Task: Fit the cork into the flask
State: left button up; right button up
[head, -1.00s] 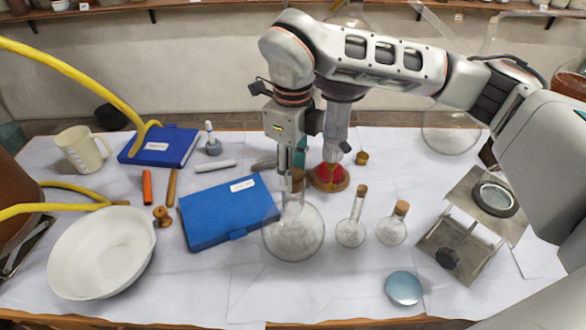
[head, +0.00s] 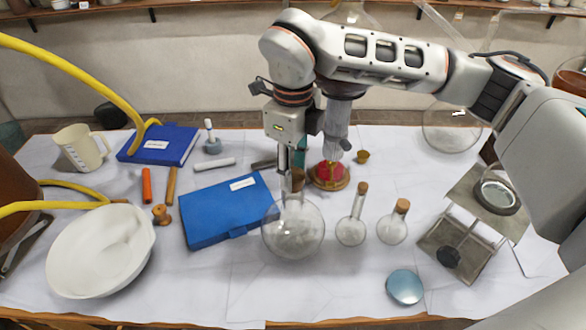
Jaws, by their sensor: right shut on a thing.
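The large round glass flask (head: 293,235) stands on the white-covered table, just right of the blue case. A brown cork (head: 297,182) is at the top of its neck. My right gripper (head: 298,172) points down from above and is shut on the cork. The fingers partly hide the cork, and I cannot tell how deep it sits in the neck. Two smaller flasks, one with a long neck (head: 351,230) and one short (head: 393,228), stand to the right with corks in their necks. My left gripper is not in view.
A blue case (head: 222,215) lies close to the left of the flask. A red item on a round wooden base (head: 329,178) stands behind. A white bowl (head: 95,255) is at the left, a metal stand (head: 460,245) at the right. A blue round dish (head: 404,287) lies in front.

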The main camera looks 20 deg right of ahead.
jog(key=shift+f, duration=0.25)
dwell(0.6)
dwell(0.6)
jog(key=shift+f+b, duration=0.25)
jog(key=shift+b, duration=0.2)
dwell(0.4)
jog(key=shift+f, duration=0.15)
dwell(0.6)
jog(key=o, duration=1)
jog(key=shift+c, duration=0.2)
jog(key=shift+o, duration=0.5)
jog(key=o, duration=0.4)
